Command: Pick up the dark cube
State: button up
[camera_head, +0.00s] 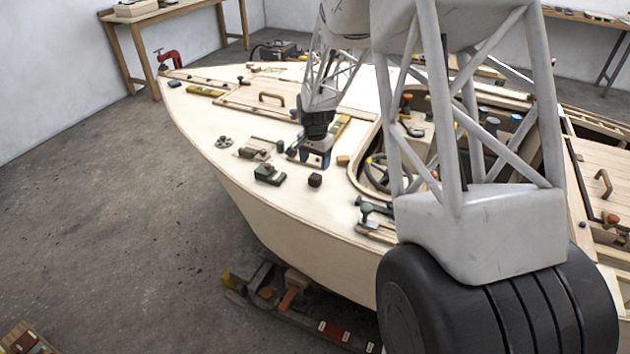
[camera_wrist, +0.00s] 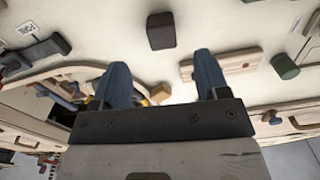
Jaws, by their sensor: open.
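The dark cube (camera_head: 315,180) sits on the pale plywood deck, near the hull's front edge in the head view. In the wrist view the dark cube (camera_wrist: 160,31) stands clear at the top middle, beyond the fingertips. My gripper (camera_head: 311,160) is over the deck just behind the cube in the head view. In the wrist view my gripper (camera_wrist: 160,68) has its two blue-grey fingers spread apart, with nothing between them. The cube is not touched by either finger.
A dark green block (camera_head: 268,174) lies left of the cube. A small tan block (camera_head: 343,160) lies to its right, near the cockpit opening with a steering wheel (camera_head: 377,172). A wooden plate (camera_wrist: 228,63) lies beside the right finger. Bare deck surrounds the cube.

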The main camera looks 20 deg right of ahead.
aim_at(315, 176)
jog(key=shift+f, duration=1.1)
jog(key=shift+w+f, duration=0.2)
jog(key=shift+f, duration=2.45)
jog(key=c, duration=1)
jog(key=shift+r, duration=0.15)
